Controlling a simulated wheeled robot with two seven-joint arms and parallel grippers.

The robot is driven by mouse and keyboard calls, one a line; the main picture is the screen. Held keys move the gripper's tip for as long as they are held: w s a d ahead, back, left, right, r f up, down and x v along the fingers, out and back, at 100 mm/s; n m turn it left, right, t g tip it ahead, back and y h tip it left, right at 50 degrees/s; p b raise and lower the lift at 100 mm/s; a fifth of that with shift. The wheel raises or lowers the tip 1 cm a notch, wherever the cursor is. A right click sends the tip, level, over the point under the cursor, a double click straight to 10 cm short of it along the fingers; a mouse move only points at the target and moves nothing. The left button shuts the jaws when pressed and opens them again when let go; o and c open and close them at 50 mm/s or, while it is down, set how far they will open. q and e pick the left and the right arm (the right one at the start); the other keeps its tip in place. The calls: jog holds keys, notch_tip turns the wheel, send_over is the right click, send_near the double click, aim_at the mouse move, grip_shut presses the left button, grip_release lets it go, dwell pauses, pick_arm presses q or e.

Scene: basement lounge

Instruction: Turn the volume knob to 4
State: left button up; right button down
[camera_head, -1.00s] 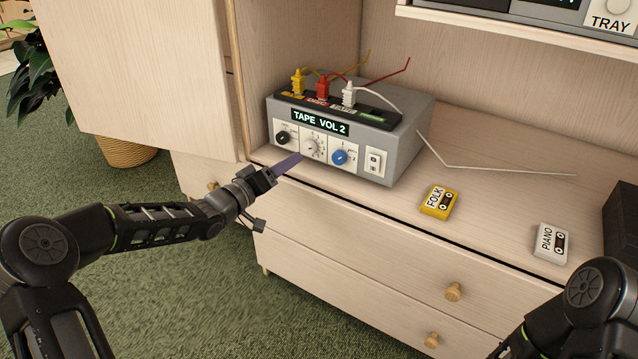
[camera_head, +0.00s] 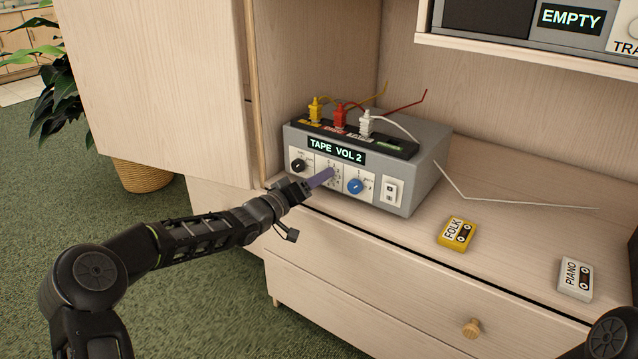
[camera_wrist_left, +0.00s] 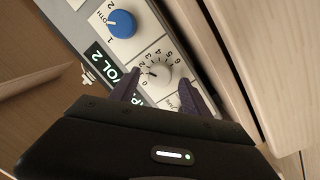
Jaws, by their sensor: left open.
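The grey amplifier box (camera_head: 425,172) stands on the cabinet top, and its lit display (camera_head: 336,151) reads TAPE VOL 2. The volume knob (camera_wrist_left: 157,71), light grey with a ring of numbers, shows in the left wrist view. My left gripper (camera_head: 330,174) is open at the front panel, its purple fingers pointing at this knob and mostly hiding it in the head view. In the left wrist view the fingertips (camera_wrist_left: 158,79) lie on either side of the knob; I cannot tell whether they touch it. My right gripper is out of view.
A blue knob (camera_head: 355,187) and a white switch (camera_head: 392,192) sit right of the volume knob; a black knob (camera_head: 298,165) sits left. Plugs with wires stand on top. FOLK (camera_head: 456,233) and PIANO (camera_head: 575,279) cassettes lie to the right. The cabinet door (camera_head: 155,90) stands left.

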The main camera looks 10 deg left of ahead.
pick_arm(q)
jog(key=shift+w+d, duration=0.25)
jog(key=shift+w, duration=0.2)
jog(key=shift+c, duration=0.2)
grip_shut()
